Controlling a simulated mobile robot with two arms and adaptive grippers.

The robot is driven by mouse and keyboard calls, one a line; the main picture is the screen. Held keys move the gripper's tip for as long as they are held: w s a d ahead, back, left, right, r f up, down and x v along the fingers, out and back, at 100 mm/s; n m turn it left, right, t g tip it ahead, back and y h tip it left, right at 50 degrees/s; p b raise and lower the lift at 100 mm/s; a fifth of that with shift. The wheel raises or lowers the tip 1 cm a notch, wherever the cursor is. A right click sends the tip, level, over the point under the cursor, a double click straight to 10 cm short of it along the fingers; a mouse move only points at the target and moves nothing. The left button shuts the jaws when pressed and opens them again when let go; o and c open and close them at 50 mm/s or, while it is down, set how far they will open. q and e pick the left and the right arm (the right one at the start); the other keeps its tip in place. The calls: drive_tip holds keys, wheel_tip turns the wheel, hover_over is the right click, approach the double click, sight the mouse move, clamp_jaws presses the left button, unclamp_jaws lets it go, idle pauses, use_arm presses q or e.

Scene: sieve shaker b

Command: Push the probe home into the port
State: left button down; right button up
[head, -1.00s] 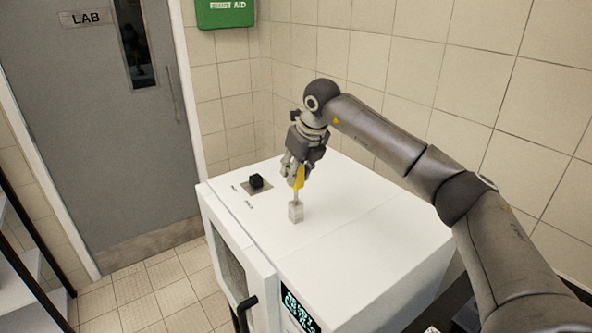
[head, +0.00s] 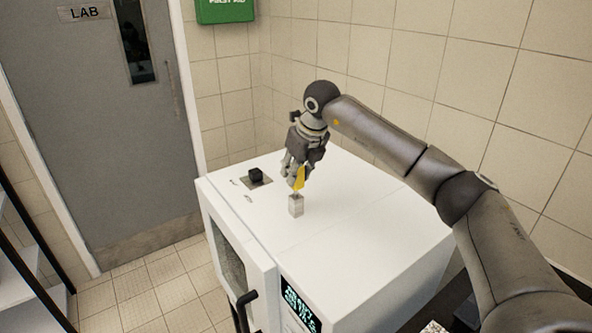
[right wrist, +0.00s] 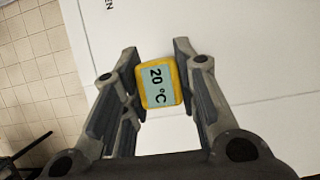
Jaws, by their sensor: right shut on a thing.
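The probe has a yellow head (head: 300,179) and a short thin stem below it. My right gripper (head: 294,177) is shut on the head, above the port. In the right wrist view the probe's head (right wrist: 159,84) shows a display reading 20 °C, between the two fingers of my right gripper (right wrist: 158,75). The port (head: 296,206) is a small pale grey block standing on top of the white cabinet. The stem points down into the port's top, with a short length showing between head and block. How deep the tip sits is hidden. My left gripper is not in view.
The white cabinet (head: 370,215) has a black knob (head: 255,174) on its top left of the port, and a door handle (head: 243,308) and lit display (head: 300,306) at the front. A tiled wall (head: 440,90) stands behind.

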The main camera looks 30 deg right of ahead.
drive_tip(key=shift+f, duration=0.15)
drive_tip(key=shift+f+b, duration=0.55)
drive_tip(key=shift+f, duration=0.15)
drive_tip(key=shift+f, duration=0.2)
idle(0.5)
drive_tip(key=shift+f+b, duration=0.3)
drive_tip(key=shift+f, duration=0.05)
drive_tip(key=o, duration=1.1)
drive_tip(key=shift+r, duration=0.15)
